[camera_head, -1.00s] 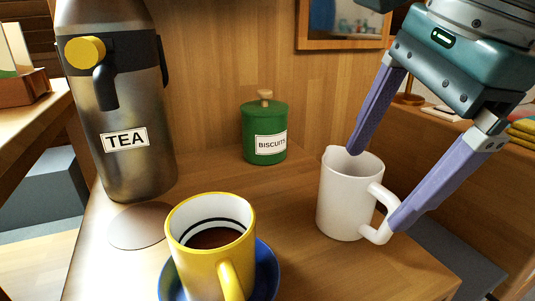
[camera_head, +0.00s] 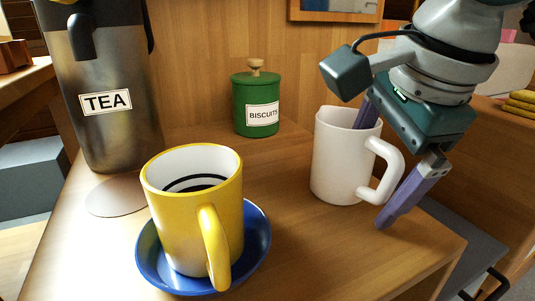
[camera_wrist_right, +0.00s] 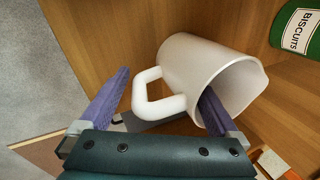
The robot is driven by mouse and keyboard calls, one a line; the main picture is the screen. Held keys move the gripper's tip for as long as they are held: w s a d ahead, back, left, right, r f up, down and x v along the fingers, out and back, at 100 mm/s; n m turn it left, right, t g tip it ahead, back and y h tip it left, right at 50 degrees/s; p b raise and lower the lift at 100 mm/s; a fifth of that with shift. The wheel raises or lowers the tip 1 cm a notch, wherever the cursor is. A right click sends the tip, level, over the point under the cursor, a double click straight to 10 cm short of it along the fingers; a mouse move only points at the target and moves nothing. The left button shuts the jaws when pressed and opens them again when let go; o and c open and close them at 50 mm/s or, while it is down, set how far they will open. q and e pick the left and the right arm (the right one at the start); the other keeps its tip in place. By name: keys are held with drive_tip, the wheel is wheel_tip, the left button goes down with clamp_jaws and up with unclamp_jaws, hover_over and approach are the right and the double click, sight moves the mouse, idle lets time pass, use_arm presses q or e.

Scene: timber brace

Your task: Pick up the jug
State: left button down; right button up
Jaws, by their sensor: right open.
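The white jug (camera_head: 336,160) stands upright on the wooden surface at the right of the head view, its handle towards the right. It also shows in the right wrist view (camera_wrist_right: 190,65), with its open mouth and spout. My right gripper (camera_head: 374,172) is open around the jug's handle side. One purple finger reaches into the jug's mouth, its tip hidden by the wall in the head view. The other finger is outside, beyond the handle. In the right wrist view the handle lies between the fingers of the gripper (camera_wrist_right: 165,86). My left gripper is not in view.
A yellow mug (camera_head: 195,215) with dark liquid sits on a blue saucer (camera_head: 262,240) at the front. A metal tea urn (camera_head: 110,130) stands at the left, a green biscuit tin (camera_head: 243,110) at the back. The surface's right edge is near the jug.

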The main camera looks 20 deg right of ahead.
drive_tip(key=shift+r, duration=0.1)
clamp_jaws()
idle(0.7)
